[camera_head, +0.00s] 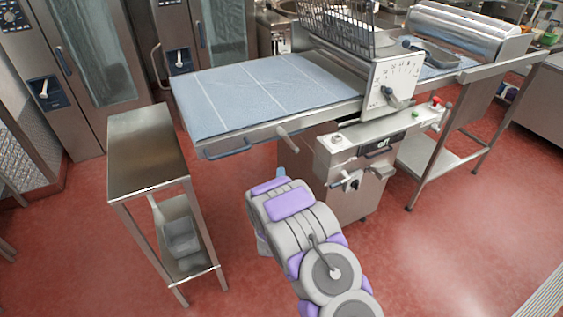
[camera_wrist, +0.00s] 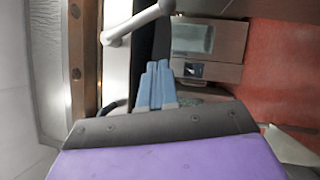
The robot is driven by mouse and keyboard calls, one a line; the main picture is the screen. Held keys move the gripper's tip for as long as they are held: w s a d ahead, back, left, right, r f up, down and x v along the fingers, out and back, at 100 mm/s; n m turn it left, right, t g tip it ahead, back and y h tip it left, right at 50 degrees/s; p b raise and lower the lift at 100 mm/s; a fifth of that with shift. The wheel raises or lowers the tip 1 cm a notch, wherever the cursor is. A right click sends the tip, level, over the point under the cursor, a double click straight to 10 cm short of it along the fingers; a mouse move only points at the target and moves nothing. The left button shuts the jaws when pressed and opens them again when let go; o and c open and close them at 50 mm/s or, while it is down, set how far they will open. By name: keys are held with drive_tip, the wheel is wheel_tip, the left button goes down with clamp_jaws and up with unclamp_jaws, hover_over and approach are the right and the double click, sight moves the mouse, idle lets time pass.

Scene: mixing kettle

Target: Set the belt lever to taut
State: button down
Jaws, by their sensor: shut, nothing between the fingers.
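A sheeter with a blue belt bed (camera_head: 265,90) stands ahead of me. A short pale lever (camera_head: 289,137), which looks like the belt lever, sticks out from the bed's front edge, pointing down and right. In the wrist view a pale bent rod (camera_wrist: 140,22), likely this lever, lies beyond my fingertips. My gripper (camera_head: 281,171) is just below the lever in the head view, largely hidden behind my arm. In the wrist view my gripper (camera_wrist: 157,68) shows its blue fingers together, with nothing between them. It appears apart from the lever.
The sheeter's control panel (camera_head: 380,140) with knobs and handles sticks out to the right of my gripper. A steel side table (camera_head: 147,150) stands at left, with a container on its lower shelf. Ovens (camera_head: 90,60) stand behind. Red floor is open at front right.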

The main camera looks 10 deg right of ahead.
sight(289, 141)
drive_tip(key=s+a+f+n+t, duration=0.1)
drive_tip(key=s+f+n, duration=0.1)
drive_tip(key=s+f, duration=0.1)
drive_tip(key=w+d+r+b, duration=0.2)
drive_tip(key=w, duration=0.3)
drive_tip(key=w+d+r+b, duration=0.1)
drive_tip(key=w+d+r, duration=0.2)
drive_tip(key=w, duration=0.2)
drive_tip(key=shift+w+h+b, duration=0.35)
drive_tip(key=shift+w+h, duration=0.05)
drive_tip(key=shift+a+r, duration=0.1)
drive_tip(key=shift+a, duration=0.05)
